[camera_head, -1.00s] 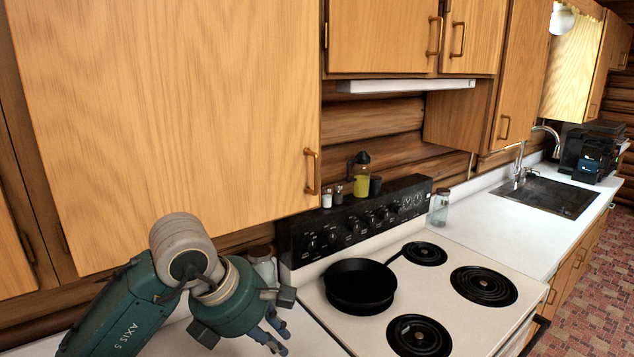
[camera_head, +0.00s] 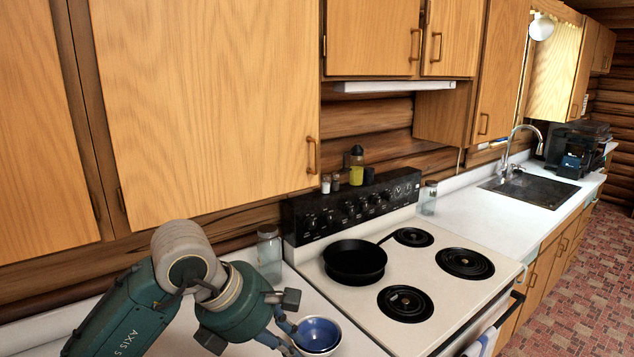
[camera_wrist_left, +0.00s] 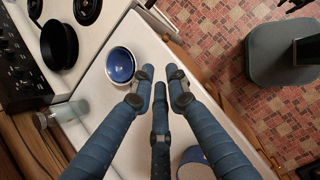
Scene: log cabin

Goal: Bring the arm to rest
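My left arm (camera_head: 150,295) comes in from the lower left of the head view and hangs over the white counter. Its gripper (camera_head: 290,337) points down beside a blue bowl with a pale rim (camera_head: 320,334). In the left wrist view the gripper's fingers (camera_wrist_left: 159,80) are spread with gaps between their tips and nothing between them. The blue bowl (camera_wrist_left: 121,65) lies below and to the left of the fingertips there, apart from them. My right gripper is in neither view.
A black pan (camera_head: 354,262) sits on the white stove (camera_head: 440,300). A glass jar (camera_head: 269,252) stands on the counter left of the stove. Wooden cabinets (camera_head: 210,100) hang above. Another blue object (camera_wrist_left: 192,156) is partly hidden behind a finger. Brick-patterned floor lies to the right.

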